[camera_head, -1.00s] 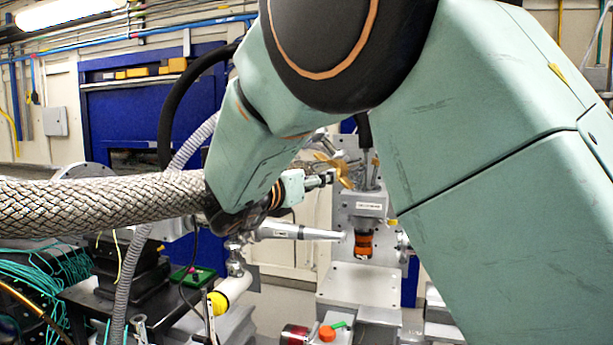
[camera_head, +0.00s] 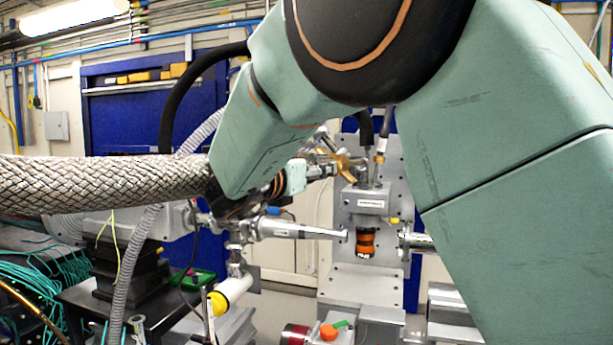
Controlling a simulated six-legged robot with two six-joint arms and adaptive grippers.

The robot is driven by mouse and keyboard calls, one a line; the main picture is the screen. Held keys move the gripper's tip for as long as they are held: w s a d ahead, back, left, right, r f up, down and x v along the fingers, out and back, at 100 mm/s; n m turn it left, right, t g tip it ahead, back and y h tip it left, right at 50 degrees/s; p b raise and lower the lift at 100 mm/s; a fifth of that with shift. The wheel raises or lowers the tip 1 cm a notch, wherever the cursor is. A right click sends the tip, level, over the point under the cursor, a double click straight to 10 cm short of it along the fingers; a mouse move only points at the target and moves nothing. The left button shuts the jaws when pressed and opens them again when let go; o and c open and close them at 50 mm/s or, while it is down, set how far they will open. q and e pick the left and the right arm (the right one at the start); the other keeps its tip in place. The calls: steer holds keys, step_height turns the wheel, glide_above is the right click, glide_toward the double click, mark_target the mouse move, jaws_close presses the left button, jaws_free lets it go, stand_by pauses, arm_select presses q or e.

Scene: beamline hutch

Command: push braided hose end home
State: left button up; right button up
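A thick silver braided hose (camera_head: 105,186) runs from the left edge to my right arm's forearm, where its far part passes out of sight. A smaller silver line with a metal fitting (camera_head: 380,156) stands above a grey block (camera_head: 365,199); I cannot tell whether it is seated. My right arm comes in from the right and bends down to the left. Its wrist is partly hidden behind the forearm. My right gripper (camera_head: 328,168) is small and far off, beside a brass-coloured part (camera_head: 345,165) left of the fitting. Its finger opening and any grasp are unclear. My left gripper is out of view.
A grey metal stand (camera_head: 361,284) carries the block and an orange-and-black cylinder (camera_head: 364,243). A silver tapered tube (camera_head: 300,231) points at it from the left. A ribbed grey hose (camera_head: 135,270) and teal cables (camera_head: 45,275) crowd the lower left.

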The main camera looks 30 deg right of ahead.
steer(key=o, duration=0.9)
steer(key=shift+d+f, duration=0.1)
steer(key=shift+d, duration=0.1)
steer(key=shift+o, duration=0.2)
steer(key=shift+a, duration=0.15)
steer(key=shift+r, duration=0.4)
step_height(320, 180, up, 9)
steer(key=shift+f, duration=0.1)
steer(key=shift+r, duration=0.2)
steer(key=shift+w, duration=0.1)
